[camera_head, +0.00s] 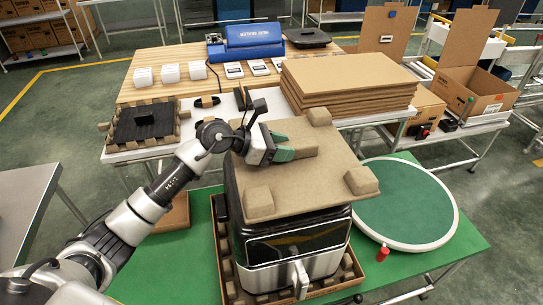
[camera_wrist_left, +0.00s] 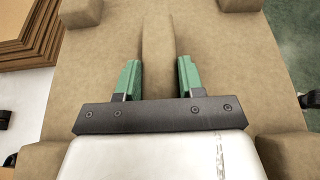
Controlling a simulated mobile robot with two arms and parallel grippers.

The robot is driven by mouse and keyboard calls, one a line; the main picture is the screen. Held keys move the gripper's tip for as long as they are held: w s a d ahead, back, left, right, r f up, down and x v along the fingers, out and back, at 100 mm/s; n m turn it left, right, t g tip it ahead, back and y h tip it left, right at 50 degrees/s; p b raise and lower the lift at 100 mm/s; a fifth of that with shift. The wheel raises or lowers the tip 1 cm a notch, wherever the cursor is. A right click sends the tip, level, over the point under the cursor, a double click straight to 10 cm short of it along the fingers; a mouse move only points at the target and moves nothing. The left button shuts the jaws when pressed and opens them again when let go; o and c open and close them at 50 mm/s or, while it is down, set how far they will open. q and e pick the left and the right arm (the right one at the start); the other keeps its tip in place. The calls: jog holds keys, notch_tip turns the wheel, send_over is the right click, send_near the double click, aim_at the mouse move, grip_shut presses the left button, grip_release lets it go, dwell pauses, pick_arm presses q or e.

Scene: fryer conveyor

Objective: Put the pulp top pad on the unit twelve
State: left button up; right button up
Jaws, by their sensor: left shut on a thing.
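The pulp top pad (camera_head: 325,185), a tan square sheet with raised corner blocks, is over the top of the unit, a black and silver air fryer (camera_head: 325,262). I cannot tell whether the pad rests fully on it. The fryer stands upright inside a low brown carton with pulp blocks (camera_head: 222,265) on the green table. My left gripper (camera_head: 300,153) is shut on the pad's central raised ridge. In the left wrist view the green fingers (camera_wrist_left: 158,80) stand on both sides of that ridge, with the pad (camera_wrist_left: 230,60) filling most of the picture. My right gripper is not in view.
A green round turntable (camera_head: 408,205) with a white rim is right of the fryer, with a red knob (camera_head: 382,254) near it. A stack of cardboard sheets (camera_head: 345,80) lies behind. An open carton (camera_head: 475,95) stands back right.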

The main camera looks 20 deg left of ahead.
pick_arm(q)
jog(key=a+f, duration=0.1)
jog(key=w+a+f, duration=0.1)
jog(key=a, duration=0.1)
jog(key=shift+w+a, duration=0.15)
notch_tip(320, 180, down, 4)
jog(key=shift+a+r+p, duration=0.1)
jog(key=shift+p, duration=0.7)
jog(key=shift+f, duration=0.2)
jog(key=shift+f+b, duration=0.2)
jog(key=shift+b, duration=0.1)
jog(key=o, duration=1)
jog(key=shift+r, duration=0.1)
